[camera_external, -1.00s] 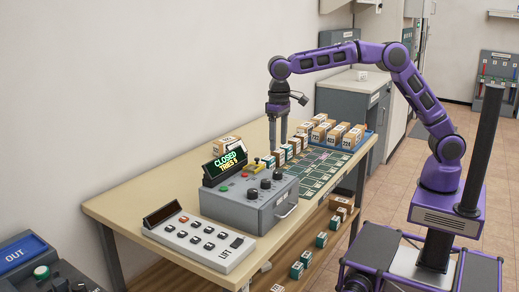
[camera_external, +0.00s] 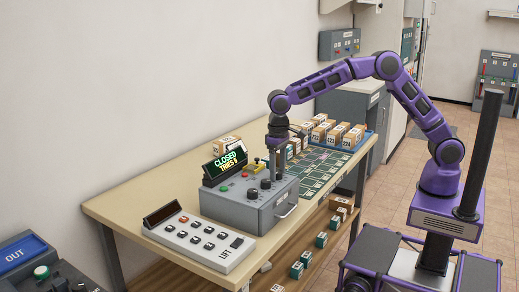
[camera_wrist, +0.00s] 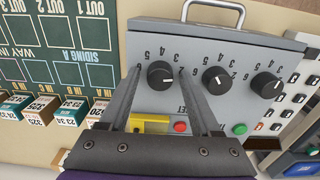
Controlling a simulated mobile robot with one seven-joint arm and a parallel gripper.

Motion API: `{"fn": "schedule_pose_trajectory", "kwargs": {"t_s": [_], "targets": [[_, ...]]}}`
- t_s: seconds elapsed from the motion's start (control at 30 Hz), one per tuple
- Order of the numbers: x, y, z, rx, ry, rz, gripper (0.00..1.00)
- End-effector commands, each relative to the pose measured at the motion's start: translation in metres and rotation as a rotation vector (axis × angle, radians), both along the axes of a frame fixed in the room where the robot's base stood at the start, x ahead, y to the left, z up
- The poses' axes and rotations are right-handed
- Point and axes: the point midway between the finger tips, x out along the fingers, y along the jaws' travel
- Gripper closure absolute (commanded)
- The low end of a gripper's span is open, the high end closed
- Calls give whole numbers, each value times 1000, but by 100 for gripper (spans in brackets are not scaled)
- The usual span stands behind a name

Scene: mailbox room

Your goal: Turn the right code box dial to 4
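The grey code box (camera_external: 240,209) sits on the table with three black dials on top. The right code box dial (camera_wrist: 160,75) is the leftmost in the wrist view, with numbers printed around it. I cannot tell its setting for sure. My gripper (camera_external: 277,176) points down over that dial and largely hides it in the external view. In the wrist view my gripper (camera_wrist: 159,71) is open, with one finger on either side of the dial. A gap shows between each finger and the knob. The middle dial (camera_wrist: 216,80) and the other outer dial (camera_wrist: 266,85) stand beside it.
A display (camera_external: 225,166) on the box reads CLOSED. Red and green buttons and a yellow part (camera_wrist: 150,124) lie near the fingers. A keypad panel (camera_external: 200,241) stands in front, small boxes (camera_wrist: 72,112) behind, and a green board (camera_wrist: 62,45) alongside.

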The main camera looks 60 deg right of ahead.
Motion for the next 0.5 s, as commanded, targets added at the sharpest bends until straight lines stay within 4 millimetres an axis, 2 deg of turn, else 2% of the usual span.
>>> {"fn": "schedule_pose_trajectory", "kwargs": {"t_s": [0.03, 0.33, 0.5], "targets": [[0, 0, 0, 0, 0, 0, 47], [0, 0, 1, 0, 0, 0, 100], [0, 0, 1, 0, -1, 1, 100]]}}
